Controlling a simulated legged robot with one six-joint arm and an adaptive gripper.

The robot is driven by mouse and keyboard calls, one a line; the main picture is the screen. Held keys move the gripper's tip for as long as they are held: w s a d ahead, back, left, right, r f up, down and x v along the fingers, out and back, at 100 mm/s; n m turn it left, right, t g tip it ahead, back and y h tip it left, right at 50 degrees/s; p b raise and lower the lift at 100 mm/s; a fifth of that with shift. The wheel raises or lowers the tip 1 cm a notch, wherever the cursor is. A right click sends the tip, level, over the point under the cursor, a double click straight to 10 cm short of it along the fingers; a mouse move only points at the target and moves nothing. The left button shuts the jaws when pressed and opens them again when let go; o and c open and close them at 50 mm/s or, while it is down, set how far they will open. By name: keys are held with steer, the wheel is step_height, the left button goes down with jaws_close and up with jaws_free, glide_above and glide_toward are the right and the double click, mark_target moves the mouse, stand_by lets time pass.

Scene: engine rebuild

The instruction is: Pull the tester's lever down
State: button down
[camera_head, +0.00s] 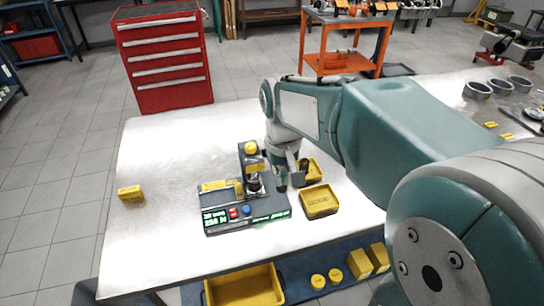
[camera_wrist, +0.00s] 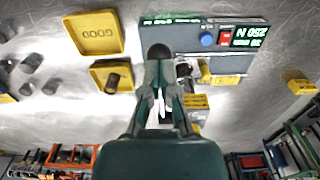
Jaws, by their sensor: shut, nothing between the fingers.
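The tester (camera_head: 250,212) is a dark grey box on the white table with a lit green display, a red button and a blue button. Its upright part has a yellow round top (camera_head: 251,148) and yellow labels. The tester also shows in the wrist view (camera_wrist: 190,31), its display reading 250 N. My gripper (camera_head: 281,184) points down close by the right side of the upright. In the wrist view my gripper (camera_wrist: 159,66) is shut and empty, its tips just by a dark round knob (camera_wrist: 158,50). I cannot tell whether they touch it. The lever itself is not clearly visible.
A yellow tray marked GOOD (camera_head: 320,201) stands right of the tester. A second yellow tray (camera_wrist: 103,66) holds a dark cylinder (camera_wrist: 118,82). A yellow block (camera_head: 131,194) lies at the left. A red drawer cabinet (camera_head: 166,62) stands behind.

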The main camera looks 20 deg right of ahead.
step_height(320, 180, up, 10)
steer(key=shift+w, duration=0.2)
stand_by(1.0)
steer(key=shift+s+r, duration=0.1)
steer(key=shift+s, duration=0.05)
steer(key=s+f+t, duration=0.2)
steer(key=s+f, duration=0.1)
steer(key=s, duration=0.3)
steer(key=s+f+t, duration=0.3)
steer(key=s, duration=0.4)
steer(key=shift+s+f+t, duration=0.3)
